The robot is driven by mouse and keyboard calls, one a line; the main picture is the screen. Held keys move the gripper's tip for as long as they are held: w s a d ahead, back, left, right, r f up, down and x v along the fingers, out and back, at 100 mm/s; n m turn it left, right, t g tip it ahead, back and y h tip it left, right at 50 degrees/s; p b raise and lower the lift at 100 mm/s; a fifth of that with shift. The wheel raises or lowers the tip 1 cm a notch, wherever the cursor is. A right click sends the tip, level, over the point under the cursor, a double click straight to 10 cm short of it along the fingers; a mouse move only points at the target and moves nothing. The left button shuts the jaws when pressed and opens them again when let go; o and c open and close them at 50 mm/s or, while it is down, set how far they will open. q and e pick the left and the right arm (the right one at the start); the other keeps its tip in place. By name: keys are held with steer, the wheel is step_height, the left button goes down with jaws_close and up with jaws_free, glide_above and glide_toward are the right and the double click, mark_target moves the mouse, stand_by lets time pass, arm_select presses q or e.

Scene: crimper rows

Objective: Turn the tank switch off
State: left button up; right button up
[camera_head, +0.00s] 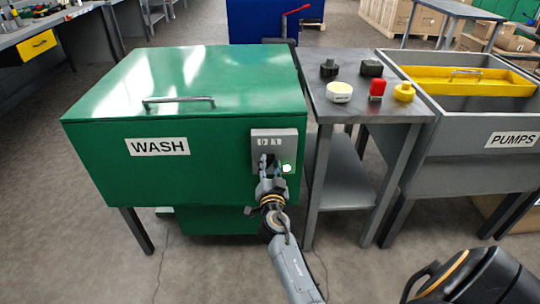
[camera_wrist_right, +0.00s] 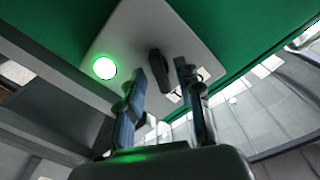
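The green wash tank (camera_head: 220,165) has a closed lid with a bar handle and a label reading WASH. A grey switch panel (camera_head: 287,135) is on its front at the right. A dark switch knob (camera_wrist_right: 158,66) stands out from the panel in the right wrist view. A round indicator (camera_head: 287,168) beside it glows green; it also shows in the right wrist view (camera_wrist_right: 104,68). My right gripper (camera_head: 270,164) is in front of the panel and partly hides it. Its fingers (camera_wrist_right: 162,72) are apart, one on each side of the knob in the picture; contact is unclear. My left gripper is out of view.
A grey side table (camera_head: 330,108) right of the tank holds several small parts, including a red one (camera_head: 377,88) and a yellow one (camera_head: 404,91). A grey PUMPS basin (camera_head: 470,150) with a yellow tray (camera_head: 465,80) stands further right. Floor is clear in front.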

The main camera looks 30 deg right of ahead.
steer(key=shift+w+d, duration=0.1)
steer(key=shift+w, duration=0.05)
jaws_close()
